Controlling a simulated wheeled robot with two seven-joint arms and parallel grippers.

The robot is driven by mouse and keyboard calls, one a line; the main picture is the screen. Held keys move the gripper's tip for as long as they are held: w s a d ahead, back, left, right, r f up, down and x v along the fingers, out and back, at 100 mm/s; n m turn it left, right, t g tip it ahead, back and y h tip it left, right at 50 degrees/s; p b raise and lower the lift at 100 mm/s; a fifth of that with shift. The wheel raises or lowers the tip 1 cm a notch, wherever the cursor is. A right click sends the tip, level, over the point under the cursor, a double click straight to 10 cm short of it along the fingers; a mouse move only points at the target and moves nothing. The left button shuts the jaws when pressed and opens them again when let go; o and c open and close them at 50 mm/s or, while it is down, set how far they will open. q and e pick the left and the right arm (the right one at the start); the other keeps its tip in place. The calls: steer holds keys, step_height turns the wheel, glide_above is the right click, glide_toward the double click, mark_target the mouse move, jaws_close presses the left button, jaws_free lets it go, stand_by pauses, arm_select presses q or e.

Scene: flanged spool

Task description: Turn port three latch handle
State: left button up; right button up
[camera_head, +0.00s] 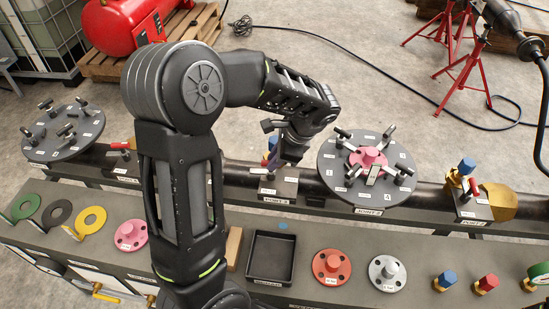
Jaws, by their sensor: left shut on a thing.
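My left gripper (284,158) points down over a small port fitting on the dark pipe, left of the round flange plate. It is shut on a part of this fitting, which I take to be the latch handle; the fingers and arm hide most of it. A bit of blue and red (268,152) shows just left of the fingers. A port label (277,198) on the block below is too small to read surely. A similar fitting with a blue cap (466,166) and brass body stands at the right. My right gripper is not in view.
A round flange plate (335,183) with clamps and a pink spool (369,157) is right of my gripper. Another clamped plate (62,147) is far left. The front bench holds a black tray (249,259), an orange flange (332,267), a grey flange (388,274) and coloured rings.

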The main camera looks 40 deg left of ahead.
arm_select(q)
jaws_close()
steer(key=shift+n+g, duration=0.3)
steer(key=shift+n, duration=0.3)
steer(key=o, duration=0.7)
jaws_free()
steer(key=shift+c, duration=0.2)
steer(key=shift+r, duration=0.1)
